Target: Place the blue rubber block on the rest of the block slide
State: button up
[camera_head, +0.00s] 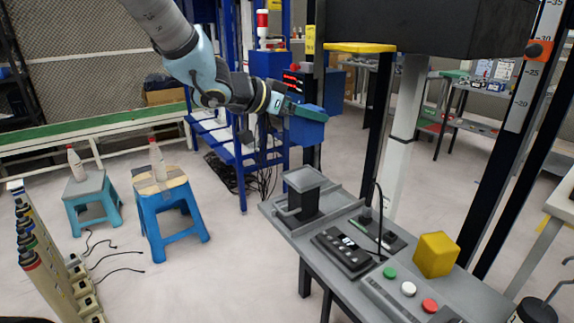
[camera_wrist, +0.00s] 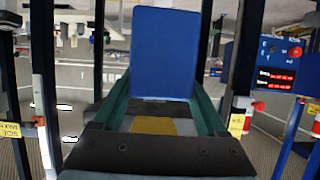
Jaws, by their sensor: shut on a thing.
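My gripper (camera_head: 297,108) is shut on the blue rubber block (camera_head: 309,130), holding it in the air above and beyond the bench. In the wrist view the block (camera_wrist: 163,52) stands out between the two teal fingers. The block slide appears to be the grey stand (camera_head: 304,200) at the far left end of the bench. Its flat grey top plate (camera_head: 304,179), apparently the rest, looks empty. The block is clear of the stand, above it in the picture. The block's underside is hidden.
The grey bench (camera_head: 375,290) also carries a black control box (camera_head: 342,252), green, white and red buttons (camera_head: 408,289) and a yellow block (camera_head: 436,254). A dark post stands behind the bench. Blue stools (camera_head: 168,215) are at left, with open floor between.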

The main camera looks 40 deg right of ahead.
aim_at(305, 137)
notch_tip(305, 137, down, 6)
jog(key=shift+w+f+b, duration=0.1)
jog(key=shift+w+b, duration=0.05)
jog(key=shift+b, duration=0.15)
jog(key=shift+f, duration=1.8)
jog(key=shift+f, duration=0.15)
jog(key=o, duration=1.6)
jog(key=shift+c, duration=0.2)
jog(key=shift+r, duration=0.25)
jog(key=v, duration=1.2)
